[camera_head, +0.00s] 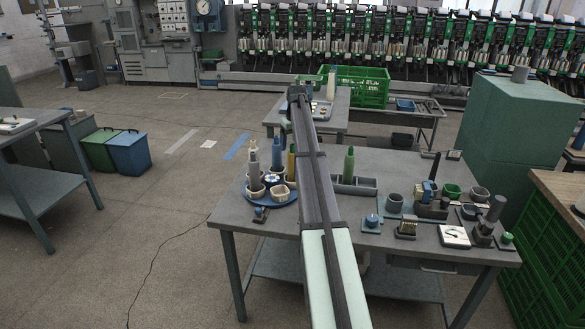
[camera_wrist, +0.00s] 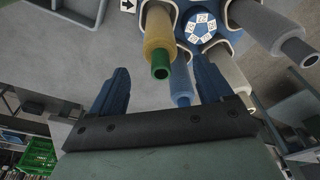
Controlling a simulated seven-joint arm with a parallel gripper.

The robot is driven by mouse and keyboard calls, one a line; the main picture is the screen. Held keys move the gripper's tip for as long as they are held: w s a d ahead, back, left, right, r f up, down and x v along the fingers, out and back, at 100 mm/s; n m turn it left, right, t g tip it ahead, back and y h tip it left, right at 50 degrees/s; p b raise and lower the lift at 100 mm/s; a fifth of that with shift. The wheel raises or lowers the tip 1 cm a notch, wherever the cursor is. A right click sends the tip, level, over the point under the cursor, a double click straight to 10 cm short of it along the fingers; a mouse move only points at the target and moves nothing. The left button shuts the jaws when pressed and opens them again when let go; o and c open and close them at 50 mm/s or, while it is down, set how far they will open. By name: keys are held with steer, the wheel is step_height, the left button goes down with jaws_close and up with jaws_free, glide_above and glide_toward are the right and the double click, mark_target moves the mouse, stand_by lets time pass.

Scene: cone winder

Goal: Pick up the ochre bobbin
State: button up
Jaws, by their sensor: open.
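The ochre bobbin (camera_head: 291,163) stands in the round blue carousel (camera_head: 283,201) on the grey table, partly behind my arm in the head view. In the wrist view the ochre bobbin (camera_wrist: 159,30) has a green tip and sits in a white-rimmed cup at the top. My gripper (camera_wrist: 160,87) is open and empty, its two blue fingers apart. In the picture, the bobbin's tip lies just above the gap between them, with no visible contact. I cannot tell the remaining distance. The fingers cannot be made out in the head view.
A blue bobbin (camera_wrist: 180,80) and a grey bobbin (camera_wrist: 265,17) stand near the ochre one in the carousel. A green bobbin (camera_head: 349,163) stands at a grey tray (camera_head: 366,187). Small fixtures and cups crowd the table's right side.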

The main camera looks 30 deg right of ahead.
mark_target(292, 152)
steer(key=shift+w+f, duration=0.15)
steer(key=shift+f, duration=2.65)
steer(key=c, duration=1)
steer(key=shift+r, duration=0.15)
step_height(292, 152, up, 16)
